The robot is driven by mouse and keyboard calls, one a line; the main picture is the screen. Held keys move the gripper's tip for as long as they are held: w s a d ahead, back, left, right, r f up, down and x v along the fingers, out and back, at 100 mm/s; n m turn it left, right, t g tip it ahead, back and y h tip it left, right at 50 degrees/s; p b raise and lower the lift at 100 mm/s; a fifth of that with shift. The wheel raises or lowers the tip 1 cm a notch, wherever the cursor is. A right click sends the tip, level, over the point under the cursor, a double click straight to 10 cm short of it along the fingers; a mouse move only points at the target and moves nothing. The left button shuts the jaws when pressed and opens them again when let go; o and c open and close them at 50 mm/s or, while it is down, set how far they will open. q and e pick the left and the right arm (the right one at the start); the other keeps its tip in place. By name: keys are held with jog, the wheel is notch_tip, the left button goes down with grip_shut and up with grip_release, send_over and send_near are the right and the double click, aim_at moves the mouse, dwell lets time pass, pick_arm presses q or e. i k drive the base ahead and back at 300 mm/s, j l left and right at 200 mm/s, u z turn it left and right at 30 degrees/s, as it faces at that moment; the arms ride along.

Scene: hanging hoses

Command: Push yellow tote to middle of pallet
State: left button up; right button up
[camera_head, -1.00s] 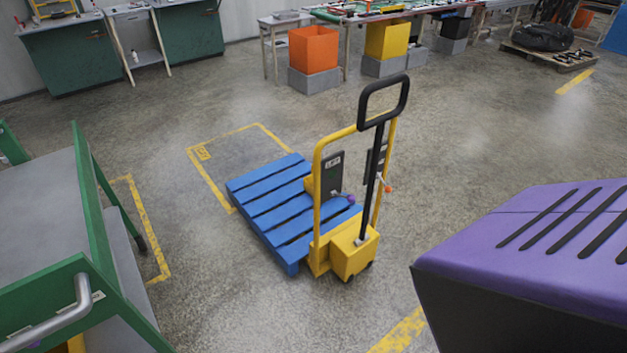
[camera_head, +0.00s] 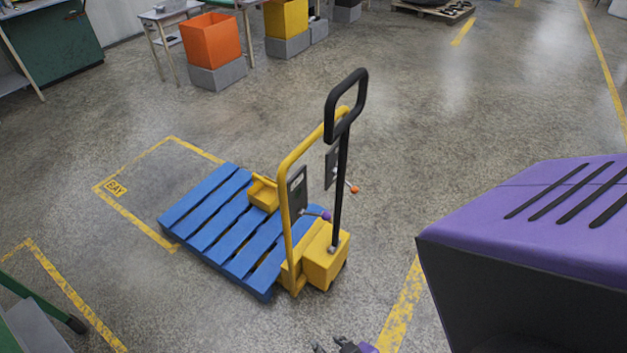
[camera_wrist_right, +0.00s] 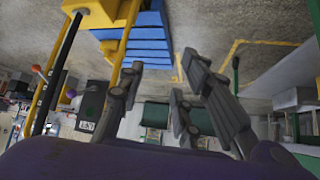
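A small open yellow tote (camera_head: 263,193) sits on the blue pallet (camera_head: 205,219), near its far right edge and close to the yellow lift truck's frame. What looks like the tip of the same gripper (camera_head: 345,346) shows at the bottom edge of the head view, in front of the truck and apart from the tote. My left gripper is not in view.
The yellow lift truck (camera_head: 325,255) with its black handle stands at the pallet's right end. Yellow floor lines mark a bay (camera_head: 117,188) behind the pallet. A green-framed cart (camera_head: 35,310) is at lower left. Orange (camera_head: 210,40) and yellow bins stand farther back.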

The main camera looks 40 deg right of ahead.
aim_at(264, 194)
jog(key=z, duration=0.75)
jog(key=i+l+z, duration=0.25)
jog(key=l, duration=0.2)
jog(key=i+l+z, duration=0.2)
jog(key=l, duration=0.25)
jog(key=i+l+z, duration=0.25)
jog(key=l, duration=0.2)
jog(key=i+l+z, duration=0.6)
jog(key=i+z, duration=0.15)
jog(key=i, duration=0.3)
jog(key=i+u, duration=0.25)
jog(key=i, duration=0.2)
jog(key=i+l+u, duration=0.1)
jog(key=i+u, duration=0.15)
jog(key=i, duration=0.25)
jog(key=i+l+u, duration=0.25)
jog(key=i, duration=0.2)
jog(key=i+j+u, duration=0.2)
jog(key=i+u, duration=0.5)
jog(key=u, duration=0.2)
jog(key=i+u, duration=0.85)
jog(key=i, duration=0.15)
